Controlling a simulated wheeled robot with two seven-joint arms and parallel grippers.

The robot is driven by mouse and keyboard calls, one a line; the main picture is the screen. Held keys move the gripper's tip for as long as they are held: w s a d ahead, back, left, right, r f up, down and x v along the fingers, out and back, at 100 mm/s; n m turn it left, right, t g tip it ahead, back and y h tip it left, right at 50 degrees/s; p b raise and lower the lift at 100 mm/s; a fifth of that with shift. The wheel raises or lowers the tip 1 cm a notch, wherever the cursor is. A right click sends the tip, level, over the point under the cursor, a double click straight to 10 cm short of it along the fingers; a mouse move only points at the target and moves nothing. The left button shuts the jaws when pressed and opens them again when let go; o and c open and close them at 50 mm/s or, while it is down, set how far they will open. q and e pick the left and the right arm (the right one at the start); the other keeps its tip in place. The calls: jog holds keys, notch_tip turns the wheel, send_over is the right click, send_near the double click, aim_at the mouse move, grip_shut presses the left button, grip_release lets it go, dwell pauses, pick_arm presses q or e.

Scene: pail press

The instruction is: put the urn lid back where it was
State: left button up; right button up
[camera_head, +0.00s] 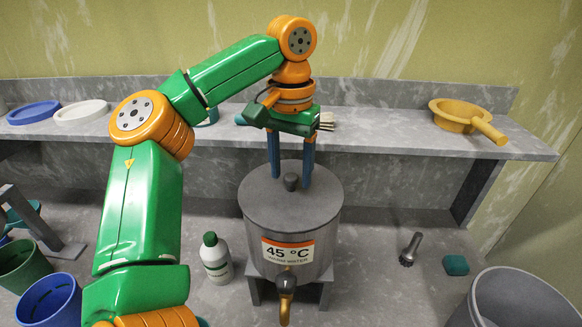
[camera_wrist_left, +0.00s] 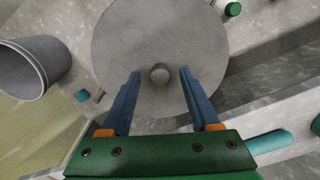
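The grey urn (camera_head: 262,235) stands on a low stand and carries a "45 °C warm water" label and a tap at its front. Its round grey lid (camera_head: 318,192) lies on top, with a dark knob (camera_head: 291,181) in the middle. The lid (camera_wrist_left: 125,45) and knob (camera_wrist_left: 160,73) also show in the left wrist view. My left gripper (camera_head: 291,182) points down over the lid with its blue fingers open. In the left wrist view, its fingers (camera_wrist_left: 160,72) stand wide apart on both sides of the knob, not touching it. My right gripper is not in view.
A white bottle with green cap (camera_head: 216,260) stands left of the urn. A grey bin (camera_head: 520,300), a green sponge (camera_head: 456,265) and a brush (camera_head: 411,249) are at the right. A yellow pan (camera_head: 462,118) sits on the back shelf. Green and blue pails (camera_head: 50,300) stand at lower left.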

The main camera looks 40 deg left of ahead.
aim_at(291, 177)
pick_arm(q)
jog(key=shift+s+d+r, duration=0.1)
jog(key=shift+d, duration=0.05)
notch_tip(291, 177, up, 7)
jog(key=shift+r, duration=0.1)
dwell(0.4)
